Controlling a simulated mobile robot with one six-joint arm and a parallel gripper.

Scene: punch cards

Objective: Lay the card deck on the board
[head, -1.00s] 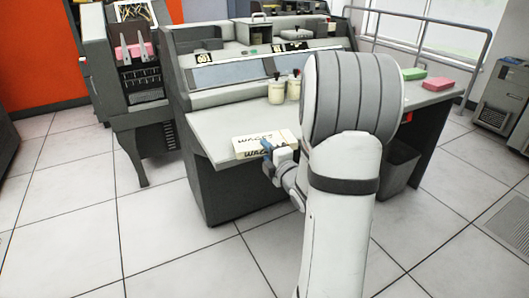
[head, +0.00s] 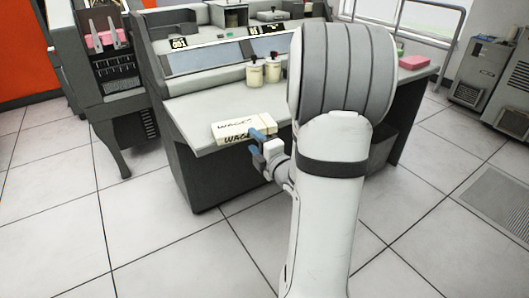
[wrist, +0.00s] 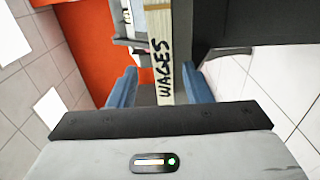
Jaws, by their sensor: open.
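The card deck (head: 238,125) is a long cream-white block with black "WAGES" lettering. It lies near the front edge of the grey console desktop (head: 200,105). My gripper (head: 257,143) has blue fingers and is open at the deck's right part, one finger overlapping it in the head view. In the wrist view, the deck (wrist: 161,50) runs between the two spread fingers of my gripper (wrist: 161,76), with gaps visible. I cannot tell whether a finger touches it. I cannot pick out a separate board; my arm hides part of the desktop.
Two cream jars (head: 263,71) stand behind the deck. A pink block (head: 413,62) lies on the right end of the desk. A card machine (head: 105,60) with a pink block stands at left. Tiled floor is clear in front.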

